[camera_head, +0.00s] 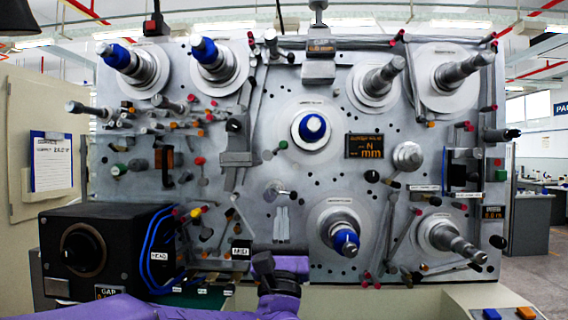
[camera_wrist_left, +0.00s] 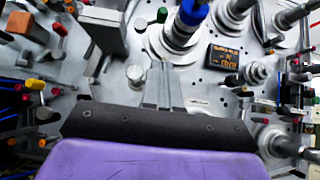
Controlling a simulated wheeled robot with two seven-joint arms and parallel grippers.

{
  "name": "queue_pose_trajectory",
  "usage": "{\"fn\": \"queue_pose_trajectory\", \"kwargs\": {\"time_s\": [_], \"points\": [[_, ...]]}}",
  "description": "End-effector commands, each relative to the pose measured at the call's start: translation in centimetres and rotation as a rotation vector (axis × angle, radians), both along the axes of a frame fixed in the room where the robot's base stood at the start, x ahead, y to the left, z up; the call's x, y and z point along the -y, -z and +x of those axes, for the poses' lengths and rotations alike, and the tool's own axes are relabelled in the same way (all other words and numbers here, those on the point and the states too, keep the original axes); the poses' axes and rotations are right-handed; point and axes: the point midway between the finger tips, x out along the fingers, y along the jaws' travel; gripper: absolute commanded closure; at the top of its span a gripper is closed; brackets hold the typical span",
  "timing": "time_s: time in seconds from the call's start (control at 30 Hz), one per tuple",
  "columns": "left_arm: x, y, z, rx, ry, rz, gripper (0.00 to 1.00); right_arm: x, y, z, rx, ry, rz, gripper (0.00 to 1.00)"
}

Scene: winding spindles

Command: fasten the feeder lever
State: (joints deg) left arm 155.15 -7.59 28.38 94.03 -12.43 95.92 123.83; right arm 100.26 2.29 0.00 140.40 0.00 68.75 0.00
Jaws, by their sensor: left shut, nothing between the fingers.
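The panel carries several levers and knobs, and no readable label tells me which one is the feeder lever. A small silver lever with a round hub (camera_head: 279,191) sits at the panel's lower middle. My left gripper (camera_head: 282,211) is just below it, fingers pointing up, close together and empty. In the left wrist view the gripper (camera_wrist_left: 163,70) shows its two grey fingers side by side. A round silver knob (camera_wrist_left: 135,74) is just left of them, apart from the fingers in the picture. My right gripper is in neither view.
A blue-capped spindle (camera_head: 311,128) stands above the gripper, and another spindle (camera_head: 341,234) juts out to its right. A black box (camera_head: 108,250) with blue cables is at lower left. A dark display (camera_head: 364,146) is on the panel. Small coloured knobs crowd the left side.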

Motion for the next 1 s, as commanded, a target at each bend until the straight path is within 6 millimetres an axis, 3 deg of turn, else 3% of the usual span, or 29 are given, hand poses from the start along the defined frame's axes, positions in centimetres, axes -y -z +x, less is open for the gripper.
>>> {"fn": "queue_pose_trajectory", "kwargs": {"time_s": [0.17,0.5,0.7,1.0], "points": [[-0.1,-2.2,1.7,0.000,-0.003,0.000,1.00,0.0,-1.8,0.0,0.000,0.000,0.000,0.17],[-0.3,-7.6,7.0,0.000,-0.004,-0.001,1.00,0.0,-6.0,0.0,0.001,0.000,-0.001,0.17],[-0.3,-10.4,6.9,0.000,-0.004,0.001,1.00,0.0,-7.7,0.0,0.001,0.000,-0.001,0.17],[-0.4,-10.9,6.9,-0.001,-0.004,0.001,1.00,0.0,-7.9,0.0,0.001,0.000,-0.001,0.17]]}}
